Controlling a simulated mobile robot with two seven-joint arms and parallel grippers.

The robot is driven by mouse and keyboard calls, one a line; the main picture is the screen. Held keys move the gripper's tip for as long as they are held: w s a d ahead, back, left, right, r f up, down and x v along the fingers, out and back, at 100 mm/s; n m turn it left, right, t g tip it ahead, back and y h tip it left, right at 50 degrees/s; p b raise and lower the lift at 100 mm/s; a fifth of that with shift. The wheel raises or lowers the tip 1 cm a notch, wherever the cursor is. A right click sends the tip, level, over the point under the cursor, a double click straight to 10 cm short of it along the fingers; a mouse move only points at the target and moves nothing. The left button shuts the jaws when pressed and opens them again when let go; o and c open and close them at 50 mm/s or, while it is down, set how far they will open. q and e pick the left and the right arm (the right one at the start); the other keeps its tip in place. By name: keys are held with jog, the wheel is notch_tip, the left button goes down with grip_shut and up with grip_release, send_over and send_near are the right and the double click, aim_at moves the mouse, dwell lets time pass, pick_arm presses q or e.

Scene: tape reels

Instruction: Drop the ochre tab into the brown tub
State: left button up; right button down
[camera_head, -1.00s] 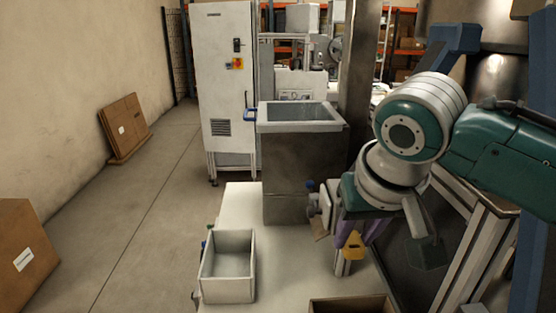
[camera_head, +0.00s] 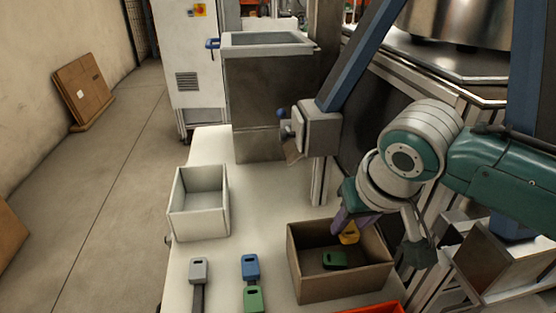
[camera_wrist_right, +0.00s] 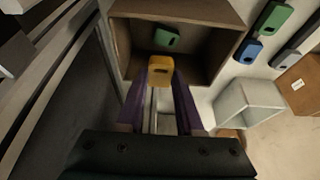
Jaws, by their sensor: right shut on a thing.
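My right gripper (camera_head: 342,224) is shut on the ochre tab (camera_head: 349,233). The tab hangs over the brown tub (camera_head: 318,288), near its far right part, at about rim height; I cannot tell whether it is below the rim. In the right wrist view, the ochre tab (camera_wrist_right: 160,71) sits between the purple fingers of the right gripper (camera_wrist_right: 160,88), in front of the tub's opening. The brown tub (camera_wrist_right: 226,14) holds a dark green tab (camera_head: 334,259) on its floor, also visible in the wrist view (camera_wrist_right: 166,38). My left gripper is not in view.
A white open bin (camera_head: 198,222) stands left of the tub on the white table (camera_head: 255,190). A grey tab (camera_head: 198,270), a blue tab (camera_head: 250,267) and a green tab (camera_head: 253,299) lie left of the tub. An orange-red edge (camera_head: 375,309) shows in front of the tub.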

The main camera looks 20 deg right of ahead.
jog(key=shift+f, duration=0.4)
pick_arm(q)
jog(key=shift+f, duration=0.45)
pick_arm(e)
jog(key=shift+c, duration=2.4)
grip_release()
jog(key=shift+r, duration=0.1)
